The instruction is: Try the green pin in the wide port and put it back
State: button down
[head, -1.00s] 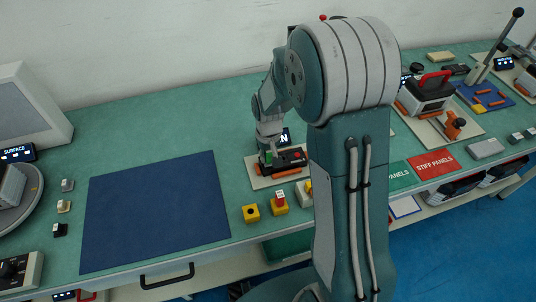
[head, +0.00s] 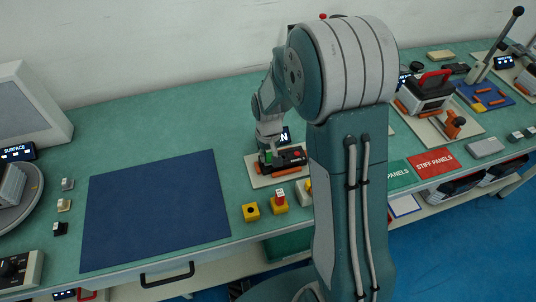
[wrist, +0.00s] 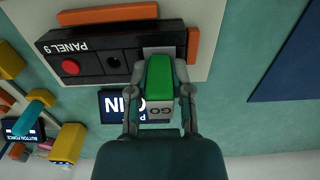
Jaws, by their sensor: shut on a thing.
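The green pin (wrist: 160,80), with a grey face marked GO, sits between the fingers of my gripper (wrist: 161,88), which is shut on it. In the head view my gripper (head: 267,157) is at the left end of the black PANEL 9 block (head: 291,160). The wrist view shows this block (wrist: 88,58) with a red button and a round dark hole. The pin's far end is at the block's end, over a pale patch. The pin and fingers cover this spot, so I cannot tell whether the pin is inside a port.
A dark blue mat (head: 155,210) lies clear to the left. Orange bars lie along the panel block.

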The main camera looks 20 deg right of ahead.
dwell(0.4)
jog(key=shift+r, duration=0.75)
jog(key=shift+r, duration=2.7)
